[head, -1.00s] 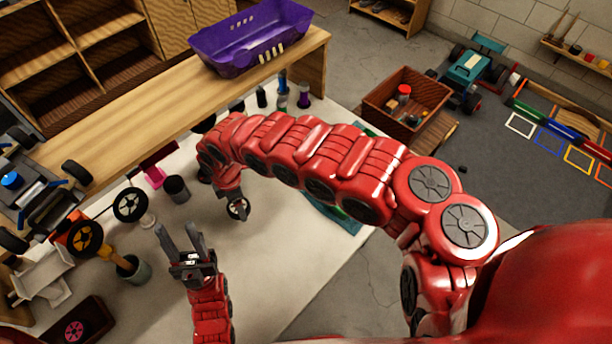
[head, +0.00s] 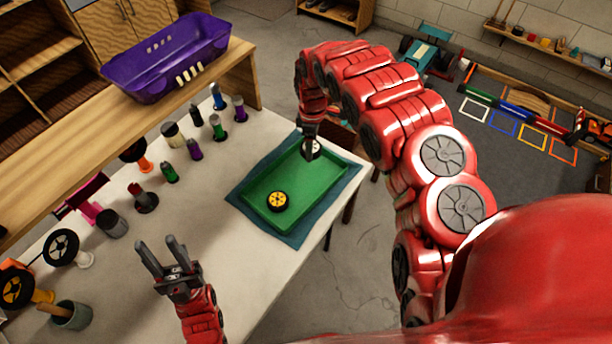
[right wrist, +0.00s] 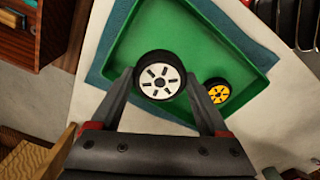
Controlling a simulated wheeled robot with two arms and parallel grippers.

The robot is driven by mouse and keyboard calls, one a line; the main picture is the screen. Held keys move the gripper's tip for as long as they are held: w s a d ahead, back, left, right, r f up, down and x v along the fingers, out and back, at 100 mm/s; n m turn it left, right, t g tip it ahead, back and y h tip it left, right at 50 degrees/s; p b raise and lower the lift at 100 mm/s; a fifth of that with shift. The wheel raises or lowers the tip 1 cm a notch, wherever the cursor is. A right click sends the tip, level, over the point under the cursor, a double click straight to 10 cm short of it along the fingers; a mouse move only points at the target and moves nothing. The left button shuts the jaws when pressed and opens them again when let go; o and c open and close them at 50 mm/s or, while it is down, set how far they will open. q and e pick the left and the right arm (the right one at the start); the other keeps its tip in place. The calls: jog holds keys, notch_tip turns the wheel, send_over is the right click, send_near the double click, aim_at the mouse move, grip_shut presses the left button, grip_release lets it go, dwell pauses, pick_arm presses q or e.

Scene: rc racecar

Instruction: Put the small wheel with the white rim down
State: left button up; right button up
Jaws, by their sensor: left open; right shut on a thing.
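The small wheel with the white rim (right wrist: 159,75) is between the fingers of my right gripper (right wrist: 160,90), which is shut on it. In the head view the wheel (head: 312,148) shows at the far right end of the green tray (head: 262,172), partly hidden by the right gripper (head: 309,142). I cannot tell whether it touches the tray floor. A wheel with a yellow rim (head: 278,201) lies in the tray's near part; it also shows in the right wrist view (right wrist: 218,91). My left gripper (head: 164,252) is open and empty over the table's front left.
The tray sits on a blue-green mat (head: 241,208) at the right end of the white table (head: 240,262). Several bottles (head: 217,127) stand behind it to the left. A purple bin (head: 165,62) sits on the wooden bench. Two larger wheels (head: 61,247) are mounted at left.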

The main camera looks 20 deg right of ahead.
jog(key=p, duration=0.1)
send_over(311, 171)
notch_tip(311, 171, down, 5)
jog(key=shift+a+f, duration=0.1)
jog(key=shift+f, duration=0.2)
jog(key=shift+s+f+p, duration=0.1)
jog(key=shift+f+p, duration=0.2)
jog(key=shift+f, duration=1.65)
